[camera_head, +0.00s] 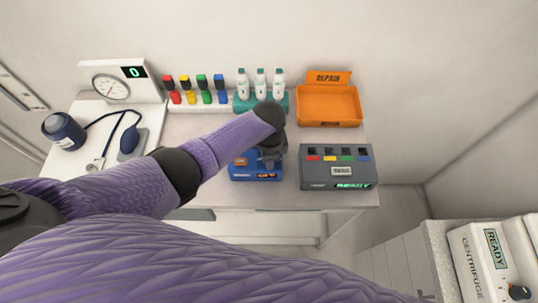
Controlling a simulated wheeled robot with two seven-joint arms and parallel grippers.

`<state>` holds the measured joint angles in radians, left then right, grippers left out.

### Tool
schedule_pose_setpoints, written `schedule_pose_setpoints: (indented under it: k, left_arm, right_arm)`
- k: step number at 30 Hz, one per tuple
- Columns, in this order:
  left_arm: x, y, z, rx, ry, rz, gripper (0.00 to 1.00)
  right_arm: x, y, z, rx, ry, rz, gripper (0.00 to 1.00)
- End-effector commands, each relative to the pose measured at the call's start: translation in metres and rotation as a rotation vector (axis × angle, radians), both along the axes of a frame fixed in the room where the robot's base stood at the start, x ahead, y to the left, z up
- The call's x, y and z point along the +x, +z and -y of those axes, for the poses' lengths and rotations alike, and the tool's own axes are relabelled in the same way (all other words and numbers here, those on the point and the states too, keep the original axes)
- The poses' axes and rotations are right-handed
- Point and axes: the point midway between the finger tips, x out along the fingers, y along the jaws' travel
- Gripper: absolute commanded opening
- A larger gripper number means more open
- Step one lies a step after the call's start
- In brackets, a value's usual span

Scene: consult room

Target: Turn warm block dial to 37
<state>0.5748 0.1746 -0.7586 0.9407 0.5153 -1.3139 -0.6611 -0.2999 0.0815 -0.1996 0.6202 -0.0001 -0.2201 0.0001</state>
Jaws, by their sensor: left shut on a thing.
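The warm block appears to be the blue box (257,174) at the front middle of the bench. It has an orange patch at its left and small orange lettering on its front, too small to read surely. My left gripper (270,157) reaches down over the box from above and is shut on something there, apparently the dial. The dial itself and any scale marks are hidden behind the gripper, so its setting cannot be read. My right gripper is not in view.
A grey tester box (340,183) reading READY stands close right of the blue box. Behind are an orange REPAIR tray (328,108), white bottles in a teal rack (243,106) and coloured plugs (203,84). A gauge unit (108,72) stands left; a centrifuge (476,266) is lower right.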

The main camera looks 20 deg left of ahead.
Motion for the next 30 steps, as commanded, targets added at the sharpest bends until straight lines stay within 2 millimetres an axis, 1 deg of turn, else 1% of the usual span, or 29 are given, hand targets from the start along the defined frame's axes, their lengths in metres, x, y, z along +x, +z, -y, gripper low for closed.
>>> schedule_pose_setpoints:
  k: [16,17,18,20,21,22,30]
  left_arm:
    - [0.0005,0.0003,0.0006,-0.002,-0.021,0.002,0.00]
    - [0.0005,0.0003,0.0006,-0.002,-0.021,0.002,0.38]
    - [0.0005,0.0003,0.0006,-0.002,-0.021,0.002,0.47]
    - [0.0004,0.0003,0.0005,-0.001,-0.021,0.002,0.60]
    - [0.0003,0.0002,0.0004,-0.001,-0.021,0.002,0.68]
    - [0.0003,0.0002,0.0004,-0.001,-0.021,0.002,0.69]
    - [0.0002,0.0018,0.0001,-0.001,-0.021,0.000,0.69]
  right_arm:
    - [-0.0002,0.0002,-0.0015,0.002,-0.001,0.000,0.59]
    - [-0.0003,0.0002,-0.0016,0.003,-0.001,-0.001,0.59]
    - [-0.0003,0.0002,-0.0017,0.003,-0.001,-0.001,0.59]
    - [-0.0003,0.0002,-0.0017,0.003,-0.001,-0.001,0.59]
    - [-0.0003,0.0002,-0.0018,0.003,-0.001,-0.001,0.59]
    - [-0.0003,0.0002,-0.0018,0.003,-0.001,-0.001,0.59]
    - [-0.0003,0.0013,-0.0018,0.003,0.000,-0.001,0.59]
